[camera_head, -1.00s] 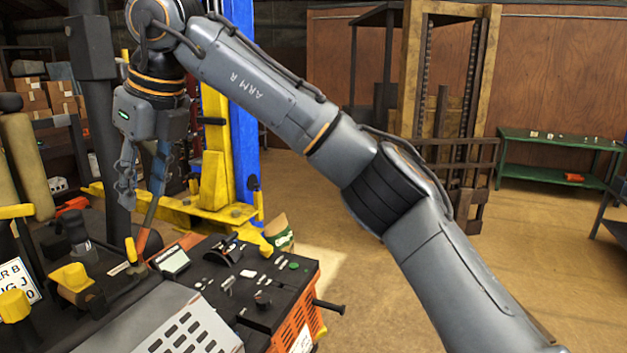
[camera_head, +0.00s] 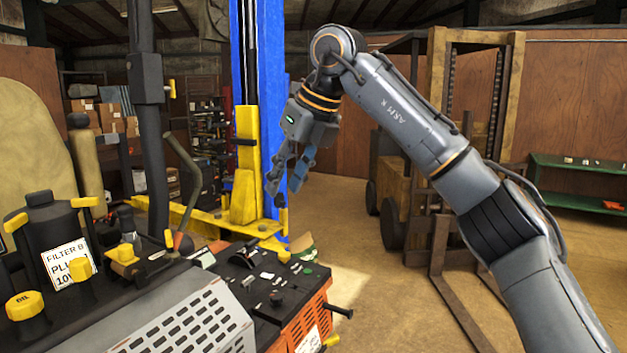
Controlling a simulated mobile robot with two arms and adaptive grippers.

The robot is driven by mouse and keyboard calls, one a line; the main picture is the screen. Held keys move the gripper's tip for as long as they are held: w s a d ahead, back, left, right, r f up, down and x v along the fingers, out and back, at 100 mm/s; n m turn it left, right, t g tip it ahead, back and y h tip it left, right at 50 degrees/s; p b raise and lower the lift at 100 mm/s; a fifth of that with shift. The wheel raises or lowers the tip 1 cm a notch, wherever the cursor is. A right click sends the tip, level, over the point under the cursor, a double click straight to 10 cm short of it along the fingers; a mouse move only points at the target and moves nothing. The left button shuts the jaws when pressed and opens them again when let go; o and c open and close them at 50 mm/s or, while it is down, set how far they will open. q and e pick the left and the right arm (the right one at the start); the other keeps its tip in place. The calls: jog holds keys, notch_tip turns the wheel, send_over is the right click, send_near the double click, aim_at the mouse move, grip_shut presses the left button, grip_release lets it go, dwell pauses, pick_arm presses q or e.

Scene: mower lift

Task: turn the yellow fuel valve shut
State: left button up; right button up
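My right gripper (camera_head: 287,184) hangs in the air above and beyond the black control panel (camera_head: 262,280), in front of the blue post. Its fingers point down, stand apart and hold nothing. It is well to the right of the yellow parts and touches none of them. My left gripper is not in view.
A lever (camera_head: 187,185) rises beside the panel. A dark upright post (camera_head: 150,130) stands at the left. The blue lift post (camera_head: 262,100) with its yellow carriage (camera_head: 246,150) stands behind the mower. A forklift (camera_head: 400,190) and a green bench (camera_head: 575,165) stand farther back.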

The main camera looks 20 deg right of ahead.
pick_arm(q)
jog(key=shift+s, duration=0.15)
pick_arm(e)
jog(key=shift+m, duration=0.4)
jog(key=shift+d+f, duration=0.2)
jog(key=shift+d, duration=1.9)
jog(key=shift+a, duration=0.1)
